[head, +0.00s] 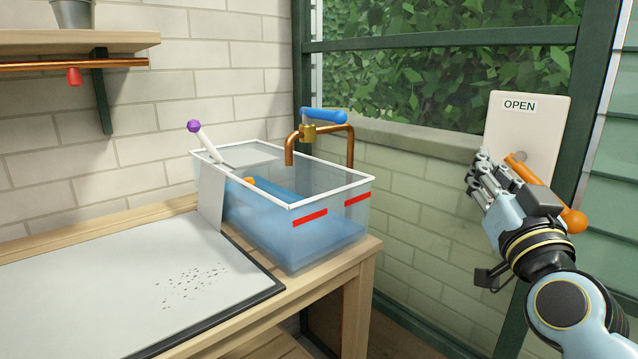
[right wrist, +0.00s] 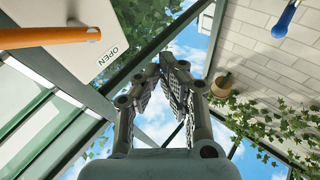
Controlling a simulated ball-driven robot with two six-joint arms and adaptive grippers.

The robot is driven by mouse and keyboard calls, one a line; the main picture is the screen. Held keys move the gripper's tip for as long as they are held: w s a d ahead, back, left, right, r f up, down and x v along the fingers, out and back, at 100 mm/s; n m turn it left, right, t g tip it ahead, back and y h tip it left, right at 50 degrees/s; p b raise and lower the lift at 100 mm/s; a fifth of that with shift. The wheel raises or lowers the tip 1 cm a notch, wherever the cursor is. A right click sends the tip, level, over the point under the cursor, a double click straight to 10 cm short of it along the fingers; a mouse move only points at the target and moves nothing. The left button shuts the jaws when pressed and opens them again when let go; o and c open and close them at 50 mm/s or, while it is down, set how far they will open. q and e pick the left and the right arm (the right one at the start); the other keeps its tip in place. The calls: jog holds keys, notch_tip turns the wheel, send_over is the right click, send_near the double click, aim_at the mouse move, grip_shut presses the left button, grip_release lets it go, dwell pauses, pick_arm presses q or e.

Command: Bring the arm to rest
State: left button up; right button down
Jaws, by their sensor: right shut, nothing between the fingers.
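My right gripper (head: 480,172) is at the right of the head view, in front of the white OPEN plate (head: 522,118) and its orange lever (head: 572,218). In the right wrist view its fingers (right wrist: 168,62) meet at the tips with nothing between them. There the lever (right wrist: 45,37) and the plate (right wrist: 122,28) are at the upper left, apart from the fingers. In the head view the hand overlaps the lever, and I cannot tell whether they touch. My left gripper is not in view.
A clear tub (head: 268,232) of blue water stands on the wooden bench (head: 352,280) under a copper tap (head: 350,140) with a blue handle. A pale mat (head: 90,275) with dark specks lies left. A shelf (head: 120,42) hangs upper left.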

jog(key=s+a+f+n+g+y, duration=0.2)
jog(key=s+f+g, duration=0.35)
jog(key=f, duration=0.25)
jog(key=s+a+f+n+g+y, duration=0.2)
jog(key=s+f+n+g, duration=0.15)
jog(key=s+f, duration=0.35)
jog(key=s+d+f+m+g+h, duration=0.1)
jog(key=s+d+f+g, duration=0.15)
jog(key=s, duration=0.45)
jog(key=s+d+f+m+g+h, duration=0.1)
jog(key=s+d+f+g+h, duration=0.2)
jog(key=s, duration=0.4)
jog(key=s+d+f+m+g, duration=0.1)
jog(key=s+d+f+g, duration=0.1)
jog(key=s+f+g, duration=0.3)
jog(key=s+d+f, duration=0.1)
jog(key=s+f, duration=0.1)
jog(key=f, duration=1.1)
jog(key=s+d+f, duration=0.1)
jog(key=s+f, duration=0.2)
jog(key=f, duration=0.9)
jog(key=s+d+f+g, duration=0.1)
jog(key=s+f, duration=1.3)
jog(key=s, duration=0.4)
jog(key=shift+g, duration=0.35)
